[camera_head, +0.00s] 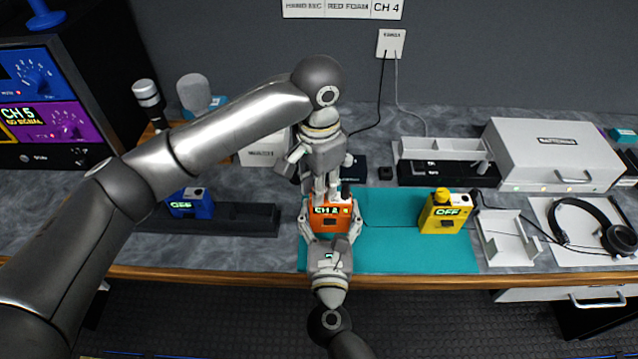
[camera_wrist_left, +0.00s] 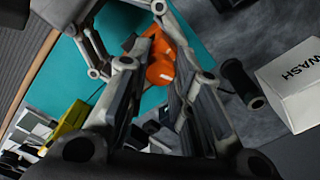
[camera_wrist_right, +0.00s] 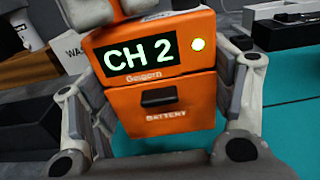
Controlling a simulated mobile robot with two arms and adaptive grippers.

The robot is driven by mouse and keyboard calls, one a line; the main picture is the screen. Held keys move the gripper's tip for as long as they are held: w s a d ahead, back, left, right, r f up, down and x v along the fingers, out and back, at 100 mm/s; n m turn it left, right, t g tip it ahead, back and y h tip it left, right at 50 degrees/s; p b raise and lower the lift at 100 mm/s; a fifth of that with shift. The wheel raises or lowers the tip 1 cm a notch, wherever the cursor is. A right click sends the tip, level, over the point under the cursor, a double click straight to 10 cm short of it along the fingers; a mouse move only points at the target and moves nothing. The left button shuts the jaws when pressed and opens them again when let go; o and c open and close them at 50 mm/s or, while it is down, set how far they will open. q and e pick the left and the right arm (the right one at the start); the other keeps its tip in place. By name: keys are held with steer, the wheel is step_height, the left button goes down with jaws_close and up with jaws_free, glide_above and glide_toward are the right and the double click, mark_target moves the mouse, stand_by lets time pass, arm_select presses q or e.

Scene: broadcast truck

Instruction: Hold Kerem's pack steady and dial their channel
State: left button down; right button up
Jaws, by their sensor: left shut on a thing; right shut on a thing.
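The orange pack (camera_head: 318,222) stands upright on the teal mat (camera_head: 380,250), its lit display toward me. In the right wrist view the orange pack (camera_wrist_right: 158,88) reads "CH 2", with a lit yellow-green lamp. My right gripper (camera_head: 330,226) is shut on its sides from the front. My left gripper (camera_head: 326,192) comes down from above, its fingers shut at the pack's top. In the left wrist view the orange knob (camera_wrist_left: 160,70) shows by the fingers; their exact contact is partly hidden.
A yellow pack (camera_head: 444,214) reading "OFF" stands on the mat's right. A blue pack (camera_head: 190,204) reading "OFF" is left, by a dark rack (camera_head: 245,220). A white "WASH" box (camera_head: 262,153) stands behind my left gripper. Headphones (camera_head: 606,236) lie at the right.

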arm_select(q)
steer(key=m, duration=0.4)
steer(key=shift+r+m, duration=0.1)
steer(key=shift+m, duration=0.2)
stand_by(0.3)
steer(key=c, duration=1.5)
jaws_free()
step_height(320, 180, up, 12)
